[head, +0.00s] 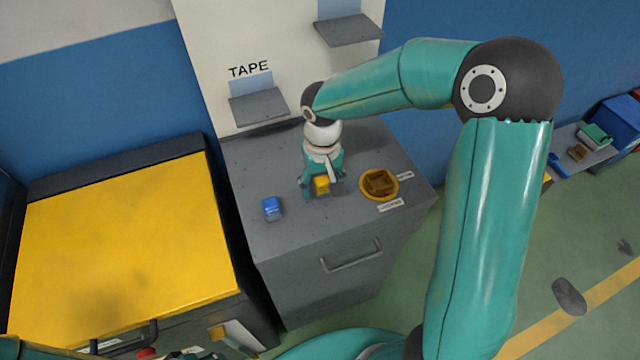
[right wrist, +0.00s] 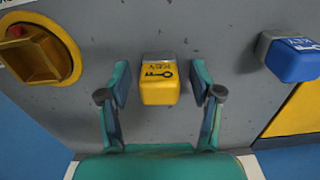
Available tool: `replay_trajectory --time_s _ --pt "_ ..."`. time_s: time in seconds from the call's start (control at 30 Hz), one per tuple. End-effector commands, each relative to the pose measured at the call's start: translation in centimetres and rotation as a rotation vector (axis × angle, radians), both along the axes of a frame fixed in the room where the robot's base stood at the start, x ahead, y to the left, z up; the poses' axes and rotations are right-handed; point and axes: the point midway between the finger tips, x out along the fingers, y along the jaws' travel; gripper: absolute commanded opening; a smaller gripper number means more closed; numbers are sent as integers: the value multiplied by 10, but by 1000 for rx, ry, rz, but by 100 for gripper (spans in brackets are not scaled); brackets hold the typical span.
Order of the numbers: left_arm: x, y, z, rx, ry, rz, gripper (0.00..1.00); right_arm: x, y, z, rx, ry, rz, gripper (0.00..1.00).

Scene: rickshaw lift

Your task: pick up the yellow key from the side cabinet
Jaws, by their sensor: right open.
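The yellow key (head: 321,184) is a small yellow block with a grey top, standing on the grey side cabinet (head: 290,236). In the right wrist view the key (right wrist: 160,82) shows a black key symbol and the word KEY. My right gripper (head: 322,185) is over the cabinet top, at the key. In the right wrist view the right gripper (right wrist: 159,88) is open, with one finger on each side of the key and a gap on both sides. My left gripper is not in view.
A blue key block (head: 272,208) stands left of the yellow one. A grey shelf (head: 258,106) under the TAPE label is on the panel behind. A yellow-topped cabinet (head: 120,250) stands at the left.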

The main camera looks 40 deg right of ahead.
Motion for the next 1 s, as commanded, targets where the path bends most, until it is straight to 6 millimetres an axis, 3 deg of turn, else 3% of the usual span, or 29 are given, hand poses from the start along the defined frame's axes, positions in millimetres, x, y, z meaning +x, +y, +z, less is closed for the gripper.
replay_trajectory --time_s 0.17,0.5,0.57,1.0 --pt "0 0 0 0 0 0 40 0 0 0 0 -1 -1 65" --pt "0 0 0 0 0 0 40 0 0 0 0 0 0 10" --pt "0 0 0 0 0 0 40 0 0 0 0 -1 0 2" --pt "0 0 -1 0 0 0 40 1 1 9 0 -2 0 2"
